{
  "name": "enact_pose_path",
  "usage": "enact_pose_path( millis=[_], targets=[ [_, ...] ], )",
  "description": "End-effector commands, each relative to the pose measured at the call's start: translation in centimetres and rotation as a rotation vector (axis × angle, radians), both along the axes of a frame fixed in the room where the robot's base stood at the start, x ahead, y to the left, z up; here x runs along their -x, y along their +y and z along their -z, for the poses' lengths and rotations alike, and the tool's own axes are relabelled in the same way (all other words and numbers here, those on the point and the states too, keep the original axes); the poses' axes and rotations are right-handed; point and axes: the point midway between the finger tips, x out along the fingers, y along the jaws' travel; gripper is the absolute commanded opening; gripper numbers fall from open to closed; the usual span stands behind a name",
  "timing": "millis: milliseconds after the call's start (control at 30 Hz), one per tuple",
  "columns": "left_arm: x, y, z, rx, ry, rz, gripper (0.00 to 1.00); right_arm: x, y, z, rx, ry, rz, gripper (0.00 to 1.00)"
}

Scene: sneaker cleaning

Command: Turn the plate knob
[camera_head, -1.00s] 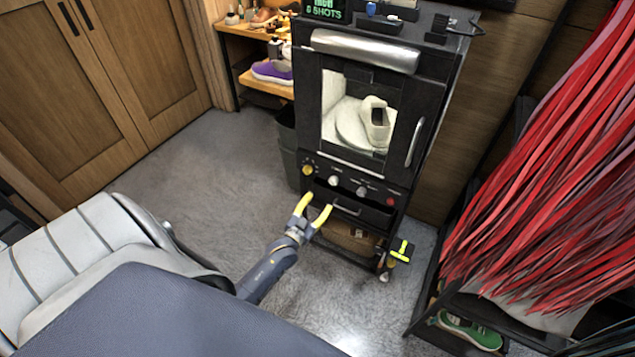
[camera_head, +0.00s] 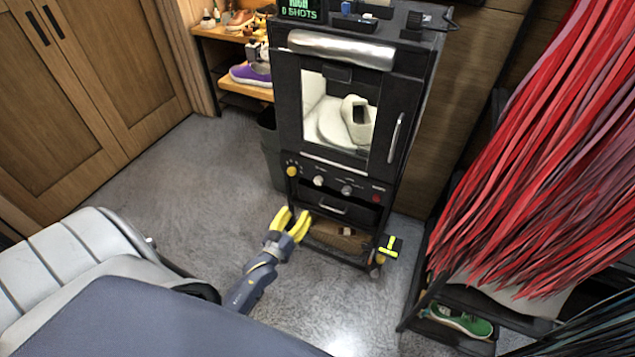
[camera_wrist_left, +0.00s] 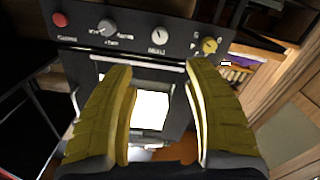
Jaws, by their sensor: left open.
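A black cabinet (camera_head: 420,62) has a control panel with a yellow knob (camera_head: 292,171), a white knob (camera_head: 319,181), a grey knob (camera_head: 347,190) and a red button (camera_head: 376,198). The labels are too blurred to tell which is the plate knob. The wrist view shows the yellow knob (camera_wrist_left: 209,45), white knob (camera_wrist_left: 160,37) and grey knob (camera_wrist_left: 107,28) beyond the fingers. My left gripper (camera_head: 295,217) is open and empty, below the panel and apart from the knobs. Its yellow fingers also show in the wrist view (camera_wrist_left: 155,68). My right gripper is not in view.
A white shoe (camera_head: 356,120) sits on a round plate (camera_head: 332,126) behind the cabinet's window. A dark bin (camera_head: 270,155) stands left of the cabinet. Red strips (camera_head: 520,150) hang at the right above a rack with a green shoe (camera_head: 462,322). The floor at left is clear.

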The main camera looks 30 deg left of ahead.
Motion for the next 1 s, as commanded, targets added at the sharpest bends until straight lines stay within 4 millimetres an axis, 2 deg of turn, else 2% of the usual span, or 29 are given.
enact_pose_path(
  millis=[167,700,1000],
  targets=[
    [-1.9,0.2,-0.1,0.007,-0.003,0.000,0.52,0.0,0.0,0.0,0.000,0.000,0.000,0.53],
    [-11.3,1.4,-0.1,0.005,-0.003,-0.001,0.52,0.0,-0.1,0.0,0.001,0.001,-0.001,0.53],
    [-15.2,1.8,0.0,0.005,-0.002,0.000,0.52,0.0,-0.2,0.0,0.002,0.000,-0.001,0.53]
  ],
)
